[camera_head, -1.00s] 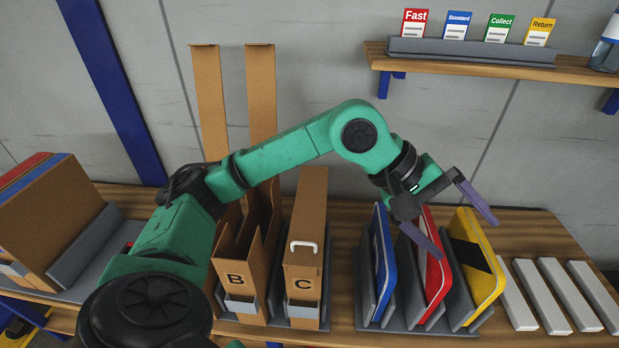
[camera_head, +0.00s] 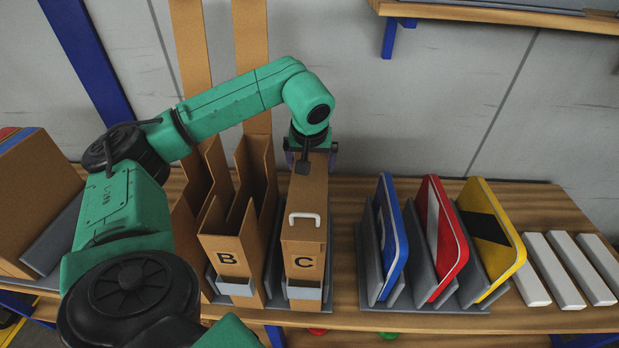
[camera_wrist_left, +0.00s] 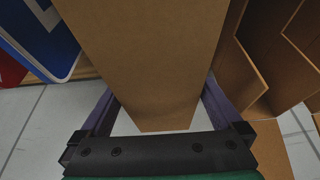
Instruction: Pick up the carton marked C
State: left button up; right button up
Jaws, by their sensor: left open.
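The carton marked C (camera_head: 305,235) is brown and closed, with a white handle on its near upper end. It stands upright in a grey holder, to the right of the open carton marked B (camera_head: 228,246). My left gripper (camera_head: 311,160) is open at the far end of carton C, pointing down. In the left wrist view, carton C (camera_wrist_left: 145,60) lies between the two purple fingers of my left gripper (camera_wrist_left: 160,105), one on each side. Whether they touch it is hard to tell. My right gripper is not in view.
Blue (camera_head: 393,245), red (camera_head: 437,240) and yellow (camera_head: 490,240) signs stand in a grey rack right of carton C. Several white bars (camera_head: 575,270) lie at the far right. Tall brown boards rise behind carton B. A wooden shelf (camera_head: 510,17) hangs above right.

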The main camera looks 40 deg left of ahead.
pick_arm(q)
jog(key=shift+x, duration=0.9)
jog(key=shift+r, duration=0.1)
grip_shut()
